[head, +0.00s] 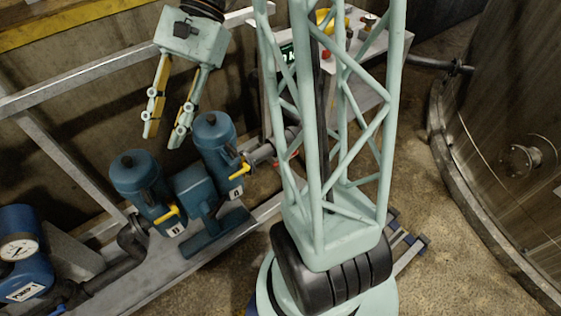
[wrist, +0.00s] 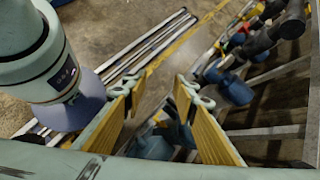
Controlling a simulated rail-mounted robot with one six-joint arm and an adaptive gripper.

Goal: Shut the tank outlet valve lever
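My gripper (head: 164,140) is at the upper left of the head view, fingers pointing down, empty. Its yellow-padded fingers are spread apart in the wrist view (wrist: 158,82). Two dark blue canister-shaped units stand below it, a left one (head: 136,173) and a right one (head: 215,138). Each has a small yellow lever low on its right side, a left lever (head: 167,215) and a right lever (head: 239,169). The gripper is above the units and touches neither lever. I cannot tell which lever is the tank outlet valve's. A small red part beyond the right unit is mostly hidden.
A large metal tank (head: 505,150) stands at the right. A control box (head: 362,55) with buttons is partly behind my lattice column. A metal rail (head: 70,92) runs behind the units. A blue gauge unit (head: 22,258) is at the lower left.

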